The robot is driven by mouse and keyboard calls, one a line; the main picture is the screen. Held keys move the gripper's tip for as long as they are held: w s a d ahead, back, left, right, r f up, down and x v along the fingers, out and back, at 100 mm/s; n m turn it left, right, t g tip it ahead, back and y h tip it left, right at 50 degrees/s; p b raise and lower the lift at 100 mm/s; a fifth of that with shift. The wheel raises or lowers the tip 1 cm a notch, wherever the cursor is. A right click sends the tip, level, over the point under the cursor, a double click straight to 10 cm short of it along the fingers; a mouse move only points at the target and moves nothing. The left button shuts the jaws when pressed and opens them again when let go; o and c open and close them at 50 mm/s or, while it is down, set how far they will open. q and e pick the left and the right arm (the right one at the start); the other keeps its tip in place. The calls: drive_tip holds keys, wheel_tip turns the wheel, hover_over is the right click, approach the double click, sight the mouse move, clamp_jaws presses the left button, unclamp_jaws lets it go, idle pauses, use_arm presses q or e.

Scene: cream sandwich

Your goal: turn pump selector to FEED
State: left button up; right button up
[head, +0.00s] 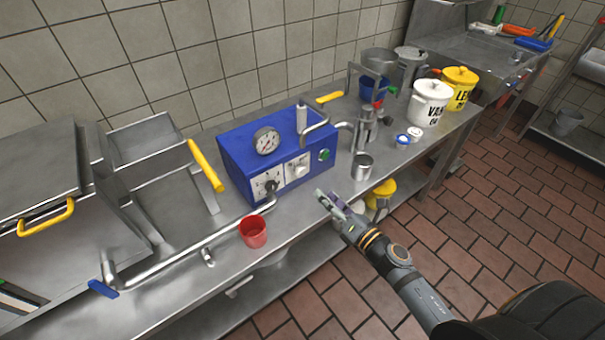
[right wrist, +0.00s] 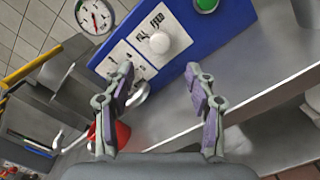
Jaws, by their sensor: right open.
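The blue pump box (head: 232,152) stands on the steel counter. Its front has two white label panels. The right panel holds the white selector knob (head: 300,169), which also shows in the right wrist view (right wrist: 170,38) beside the printed words FILL and FEED. I cannot tell which word the knob points to. My right gripper (head: 325,197) is open and empty, in front of the box and to the right of the knob in the head view. In the right wrist view its fingers (right wrist: 160,88) are apart, with the knob beyond them, untouched. My left gripper is out of view.
A pressure gauge (head: 266,140) and a green button (head: 324,155) sit on the box. A red cup (head: 253,232) and a steel pipe (head: 190,252) lie left of my gripper. A small metal cup (head: 362,168) stands right of the box.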

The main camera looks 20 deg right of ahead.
sight(303, 173)
drive_tip(key=p+x, duration=0.1)
drive_tip(key=x, duration=0.1)
drive_tip(key=p+x, duration=0.1)
drive_tip(key=x, duration=0.1)
drive_tip(key=shift+s+r, duration=0.1)
drive_tip(key=shift+r, duration=0.3)
drive_tip(key=x, duration=0.3)
drive_tip(key=p+x, duration=0.1)
drive_tip(key=x, duration=0.1)
drive_tip(key=shift+w+a+f, duration=0.1)
drive_tip(key=shift+w+f, duration=0.15)
drive_tip(key=shift+f, duration=0.15)
drive_tip(key=shift+w+a, duration=0.1)
drive_tip(key=shift+w, duration=0.1)
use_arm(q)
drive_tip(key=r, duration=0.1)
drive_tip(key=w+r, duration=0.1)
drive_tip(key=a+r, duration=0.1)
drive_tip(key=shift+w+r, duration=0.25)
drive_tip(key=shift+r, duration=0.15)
use_arm(e)
drive_tip(key=shift+c, duration=0.9)
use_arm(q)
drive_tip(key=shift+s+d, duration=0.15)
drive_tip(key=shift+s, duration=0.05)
use_arm(e)
drive_tip(key=c, duration=1)
